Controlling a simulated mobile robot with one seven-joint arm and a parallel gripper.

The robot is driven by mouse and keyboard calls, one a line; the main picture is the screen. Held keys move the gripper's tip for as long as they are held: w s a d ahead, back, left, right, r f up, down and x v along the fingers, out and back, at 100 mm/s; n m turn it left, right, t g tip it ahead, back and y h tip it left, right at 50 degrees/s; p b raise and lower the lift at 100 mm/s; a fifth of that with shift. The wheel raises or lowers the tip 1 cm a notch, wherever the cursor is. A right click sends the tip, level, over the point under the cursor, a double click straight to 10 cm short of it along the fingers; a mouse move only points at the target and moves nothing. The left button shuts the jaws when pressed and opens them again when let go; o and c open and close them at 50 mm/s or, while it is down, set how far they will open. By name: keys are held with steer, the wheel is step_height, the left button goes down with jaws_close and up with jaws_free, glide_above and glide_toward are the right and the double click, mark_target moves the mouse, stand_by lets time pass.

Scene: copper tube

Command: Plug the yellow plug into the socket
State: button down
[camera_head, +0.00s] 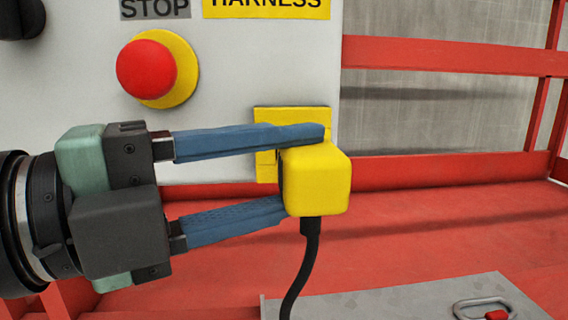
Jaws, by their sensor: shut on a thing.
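The yellow plug (320,180) is a rounded block with a black cable (305,255) hanging from its underside. My gripper (303,168) comes in from the left and is shut on the plug, with one blue finger at its top edge and the other at its lower left. Behind the plug is a yellow socket plate (290,115) at the lower right of a light panel. The plug and a finger hide most of the plate. I cannot tell whether the plug is inside the socket or just in front of it.
A red stop button (146,69) on a yellow ring sits on the panel (240,75), above my gripper. Red rails (450,55) run along the right. A grey plate (400,303) with a metal carabiner (484,309) lies on the red floor at lower right.

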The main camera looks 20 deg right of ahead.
steer(key=shift+w+d+p, duration=0.15)
steer(key=shift+w+p, duration=0.05)
steer(key=shift+w, duration=0.4)
steer(key=shift+w+d+p, duration=0.15)
steer(key=shift+w+p, duration=0.05)
steer(key=shift+w, duration=0.4)
steer(key=shift+b, duration=0.75)
stand_by(1.1)
steer(key=shift+w+d, duration=0.1)
steer(key=shift+w, duration=0.45)
stand_by(0.5)
steer(key=shift+c, duration=1.4)
jaws_free()
steer(key=s+a+b, duration=0.1)
steer(key=a+b, duration=0.4)
steer(key=a, duration=0.8)
steer(key=shift+s+b, duration=0.2)
steer(key=shift+b, duration=0.15)
